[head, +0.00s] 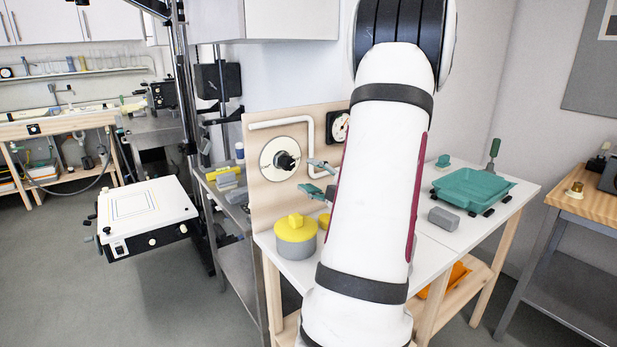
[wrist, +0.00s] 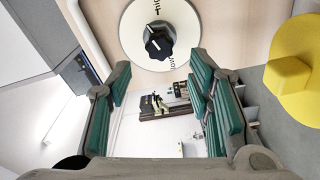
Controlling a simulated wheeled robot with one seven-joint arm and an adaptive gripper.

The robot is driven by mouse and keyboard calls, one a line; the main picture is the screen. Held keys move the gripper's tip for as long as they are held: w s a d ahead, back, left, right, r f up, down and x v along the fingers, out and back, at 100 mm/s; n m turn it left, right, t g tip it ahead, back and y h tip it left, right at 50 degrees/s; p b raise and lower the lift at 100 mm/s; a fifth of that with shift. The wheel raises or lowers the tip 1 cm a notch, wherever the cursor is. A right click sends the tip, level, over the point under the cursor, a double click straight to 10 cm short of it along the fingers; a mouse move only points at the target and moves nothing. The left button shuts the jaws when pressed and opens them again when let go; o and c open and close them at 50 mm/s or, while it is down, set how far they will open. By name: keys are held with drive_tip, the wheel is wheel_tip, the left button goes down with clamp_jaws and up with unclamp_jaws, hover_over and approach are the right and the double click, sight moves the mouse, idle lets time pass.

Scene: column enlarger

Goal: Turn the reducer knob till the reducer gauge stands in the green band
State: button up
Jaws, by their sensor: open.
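The reducer knob (head: 287,161) is black and sits on a round white disc (head: 270,150) on the upright wooden panel. In the wrist view the knob (wrist: 158,43) has a white pointer line and lies just beyond the fingertips, with lettering on the disc around it. My gripper (wrist: 160,72) is open and empty, its green-padded fingers spread apart below the knob in that view. In the head view my gripper (head: 316,178) is to the right of the knob, partly hidden by my arm. The gauge (head: 339,127) has a black rim and is partly covered by my arm; its needle reading is unclear.
A white pipe (head: 311,140) runs over the panel near the disc. A grey pot with a yellow lid (head: 296,236) stands on the table before the panel; its yellow top (wrist: 290,72) fills the wrist view's right side. A teal tray (head: 473,188) lies farther right.

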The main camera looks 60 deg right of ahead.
sight(291, 165)
drive_tip(key=shift+b+x, duration=0.8)
drive_tip(key=shift+x, duration=3.05)
drive_tip(key=shift+c, duration=0.6)
